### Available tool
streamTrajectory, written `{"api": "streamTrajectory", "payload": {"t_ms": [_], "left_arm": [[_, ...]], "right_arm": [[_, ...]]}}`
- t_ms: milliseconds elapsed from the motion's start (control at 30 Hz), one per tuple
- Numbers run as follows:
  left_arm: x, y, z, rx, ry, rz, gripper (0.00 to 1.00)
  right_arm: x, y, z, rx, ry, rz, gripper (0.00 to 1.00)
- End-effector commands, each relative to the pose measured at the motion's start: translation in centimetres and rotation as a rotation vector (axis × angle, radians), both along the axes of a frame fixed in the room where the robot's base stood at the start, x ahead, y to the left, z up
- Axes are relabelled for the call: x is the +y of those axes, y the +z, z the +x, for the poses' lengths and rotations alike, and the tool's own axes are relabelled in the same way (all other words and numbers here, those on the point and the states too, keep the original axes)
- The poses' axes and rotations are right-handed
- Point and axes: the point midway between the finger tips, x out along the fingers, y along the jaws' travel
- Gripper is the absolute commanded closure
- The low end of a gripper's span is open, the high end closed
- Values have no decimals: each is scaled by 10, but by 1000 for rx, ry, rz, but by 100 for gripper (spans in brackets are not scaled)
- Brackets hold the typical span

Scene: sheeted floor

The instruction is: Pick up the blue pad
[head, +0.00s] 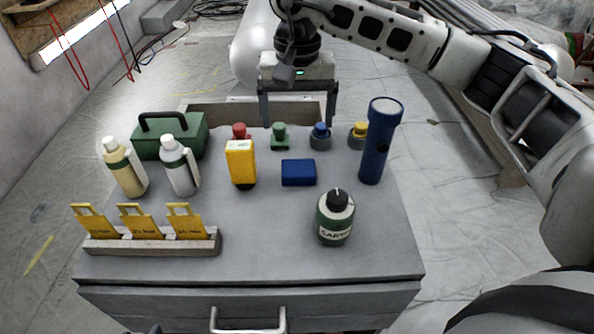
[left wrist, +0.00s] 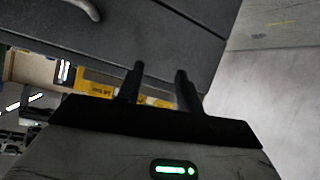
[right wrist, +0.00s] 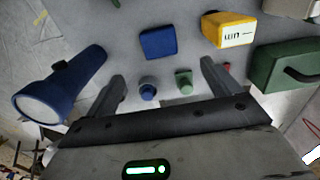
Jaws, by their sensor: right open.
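The blue pad (head: 298,172) is a small dark blue block lying flat on the grey cabinet top (head: 270,240), right of the yellow box. It also shows in the right wrist view (right wrist: 158,43), beyond the fingertips. My right gripper (head: 298,122) is open and empty above the back edge of the cabinet, behind the pad, with its fingers pointing down.
A yellow box (head: 241,163) stands left of the pad, a tall blue flashlight (head: 379,142) to its right. Red, green, blue (head: 320,137) and yellow knobs line the back. A green canister (head: 335,219), two bottles (head: 180,168), a green case (head: 188,143) and a yellow tag rack (head: 150,245) stand around.

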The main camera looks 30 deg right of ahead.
Motion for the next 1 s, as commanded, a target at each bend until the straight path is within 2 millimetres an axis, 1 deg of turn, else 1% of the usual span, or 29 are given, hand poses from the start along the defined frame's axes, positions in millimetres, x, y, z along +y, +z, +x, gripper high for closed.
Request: {"api": "streamTrajectory", "payload": {"t_ms": [33, 100, 200, 300, 567, 800, 900, 1000], "left_arm": [[0, -1, 0, 0, 0, -1, 64], [0, -1, -1, 0, 0, -1, 64], [0, -3, -2, 2, 0, 0, 64], [0, -4, -2, 3, 0, 0, 64], [0, -4, -2, 3, 0, 0, 64], [0, -4, -2, 3, -1, 0, 64], [-1, -4, -2, 3, -1, 0, 64], [0, -4, -2, 2, -1, 0, 64]], "right_arm": [[0, -14, -1, 7, 0, 0, 11], [0, -30, -1, 5, 0, 0, 11], [0, -50, -1, 5, 0, 2, 11], [1, -65, -1, 4, 1, 4, 11], [0, -84, -1, 2, 0, 4, 11], [-2, -120, -1, 4, 0, 5, 11], [-2, -127, -1, 1, 0, 5, 11], [-2, -129, 0, 1, 0, 5, 11]]}}
